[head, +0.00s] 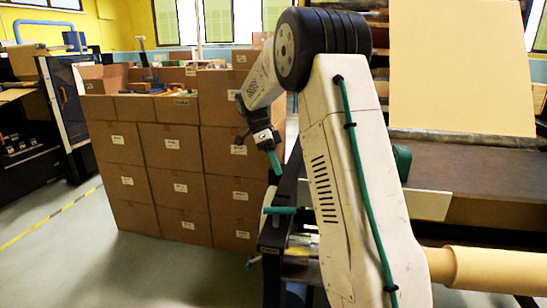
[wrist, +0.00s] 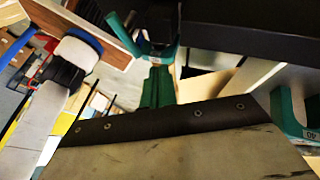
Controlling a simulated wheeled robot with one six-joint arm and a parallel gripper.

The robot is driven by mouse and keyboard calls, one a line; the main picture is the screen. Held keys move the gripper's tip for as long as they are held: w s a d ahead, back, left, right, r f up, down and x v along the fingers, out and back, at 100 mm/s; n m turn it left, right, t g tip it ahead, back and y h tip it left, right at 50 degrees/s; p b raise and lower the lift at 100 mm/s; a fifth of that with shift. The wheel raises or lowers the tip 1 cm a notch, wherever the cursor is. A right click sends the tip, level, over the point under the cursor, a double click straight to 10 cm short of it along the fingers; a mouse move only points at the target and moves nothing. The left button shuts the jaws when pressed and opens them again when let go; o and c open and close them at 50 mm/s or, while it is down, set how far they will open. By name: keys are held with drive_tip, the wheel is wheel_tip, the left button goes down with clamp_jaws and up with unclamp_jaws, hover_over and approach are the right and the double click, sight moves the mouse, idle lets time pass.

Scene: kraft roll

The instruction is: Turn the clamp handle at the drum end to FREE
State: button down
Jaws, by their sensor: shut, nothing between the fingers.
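A teal bar (head: 280,210), which looks like the clamp handle, sticks out level to the left at the end of the machine frame. My gripper (head: 274,164) points down just above it, with a gap between them. Its fingers look shut and empty, and are small here. In the wrist view a green upright piece (wrist: 158,86) stands beyond a dark edge with screws, and I cannot tell which part it is. A teal bracket-like piece (wrist: 288,105) is at the right. No FREE mark is readable.
Stacked cardboard boxes (head: 165,165) stand behind and left of my gripper. The brown machine table (head: 480,165) and a kraft paper roll (head: 495,268) are at the right. My arm hides part of the machine end. The floor (head: 90,260) at the left front is clear.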

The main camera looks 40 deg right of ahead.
drive_tip(key=shift+v, duration=1.6)
drive_tip(key=s+a+n+t, duration=0.4)
drive_tip(key=s+a+n, duration=0.7)
drive_tip(key=s+n, duration=0.2)
drive_tip(key=s+a+n+t, duration=0.4)
drive_tip(key=s+a+n, duration=0.7)
drive_tip(key=s, duration=0.7)
drive_tip(key=shift+a+r+n, duration=0.2)
drive_tip(key=shift+a+n, duration=0.15)
drive_tip(key=shift+n, duration=0.85)
drive_tip(key=shift+s+d, duration=0.1)
drive_tip(key=shift+s, duration=0.05)
